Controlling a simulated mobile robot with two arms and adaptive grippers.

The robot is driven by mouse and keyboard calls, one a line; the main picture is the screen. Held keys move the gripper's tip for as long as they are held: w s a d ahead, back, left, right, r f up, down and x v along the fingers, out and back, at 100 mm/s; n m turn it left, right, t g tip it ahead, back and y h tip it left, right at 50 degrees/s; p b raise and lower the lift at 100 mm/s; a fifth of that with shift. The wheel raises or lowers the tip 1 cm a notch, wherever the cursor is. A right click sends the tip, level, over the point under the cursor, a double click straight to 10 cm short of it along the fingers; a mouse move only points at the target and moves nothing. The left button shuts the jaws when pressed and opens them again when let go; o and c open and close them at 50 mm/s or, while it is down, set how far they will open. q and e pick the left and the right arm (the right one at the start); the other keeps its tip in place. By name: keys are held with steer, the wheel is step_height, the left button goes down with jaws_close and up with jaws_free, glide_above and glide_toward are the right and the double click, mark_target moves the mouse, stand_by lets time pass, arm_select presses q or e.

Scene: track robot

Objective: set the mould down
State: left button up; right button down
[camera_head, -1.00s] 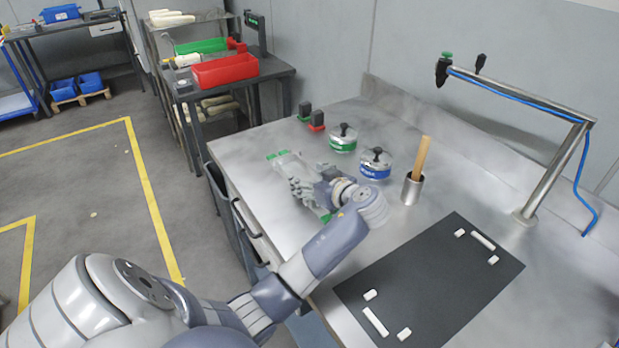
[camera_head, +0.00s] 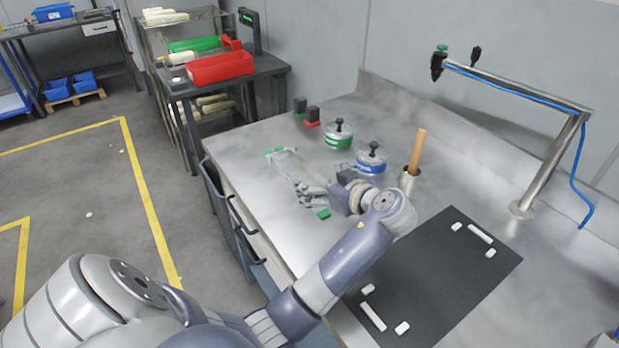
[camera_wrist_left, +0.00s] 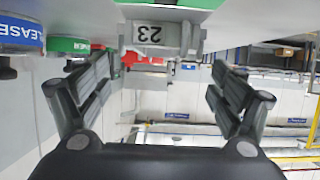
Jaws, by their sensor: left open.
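The mould (camera_head: 281,163) is a pale grey piece lying on the steel bench, with green parts at its far and near ends. My left gripper (camera_head: 303,191) is open and just to the near right of the mould, hiding part of it. In the left wrist view, a grey block marked 23 (camera_wrist_left: 152,36) shows upside down beyond the gap between the open fingers (camera_wrist_left: 162,88). The fingers look apart from it. My right gripper is not in view.
A green-banded tin (camera_head: 338,135) and a blue-banded tin (camera_head: 371,159) stand behind the gripper. A metal cup (camera_head: 409,183) holds a wooden stick. A dark mat (camera_head: 440,280) with white blocks lies at the near right. A post with a blue hose (camera_head: 552,165) stands at the right.

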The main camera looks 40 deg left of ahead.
mark_target(331, 213)
arm_select(q)
steer(key=v, duration=0.5)
stand_by(0.5)
